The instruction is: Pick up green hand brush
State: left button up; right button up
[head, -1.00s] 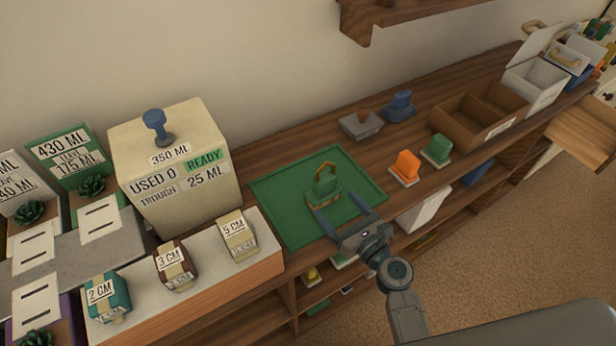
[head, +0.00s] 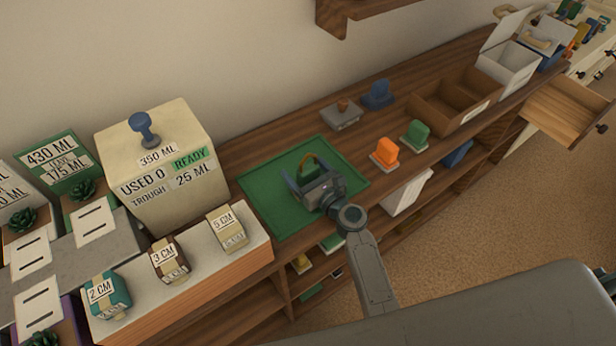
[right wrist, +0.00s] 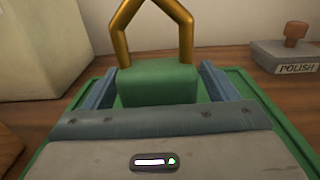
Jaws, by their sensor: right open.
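A green block with an angular brass loop handle, perhaps the green hand brush, shows in the right wrist view (right wrist: 158,84). In the head view it stands on a green mat (head: 262,207), mostly hidden behind my right gripper (head: 311,176); its brass handle (head: 307,157) shows above. My right gripper is open, with one finger on each side of the block; I cannot tell whether they touch it. Another green piece (head: 416,133) with a pale base stands to the right of the mat. I cannot tell for sure which green piece is the brush. My left gripper is not in view.
An orange piece (head: 386,151) stands between the mat and the other green piece. Behind are a grey POLISH block (head: 342,117) and a blue piece (head: 378,95). A brown divided crate (head: 470,98) is farther right. A large cream box (head: 158,165) stands left of the mat.

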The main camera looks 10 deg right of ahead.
aim_at(304, 162)
jog(key=shift+s, duration=0.1)
jog(key=shift+c, duration=0.9)
jog(key=c, duration=1)
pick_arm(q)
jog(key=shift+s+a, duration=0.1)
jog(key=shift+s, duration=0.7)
pick_arm(e)
jog(key=shift+o, duration=0.2)
jog(key=shift+r, duration=0.1)
jog(key=shift+r+p, duration=0.3)
jog(key=shift+r, duration=0.5)
notch_tip(304, 162, up, 2)
jog(key=shift+s, duration=0.15)
pick_arm(q)
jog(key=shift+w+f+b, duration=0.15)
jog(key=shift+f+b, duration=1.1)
jog(key=shift+b, duration=0.3)
pick_arm(e)
jog(key=s+d+r, duration=0.1)
jog(key=s, duration=1.4)
jog(key=shift+s+d+r, duration=0.15)
jog(key=shift+s+d, duration=0.1)
jog(key=shift+s, duration=0.1)
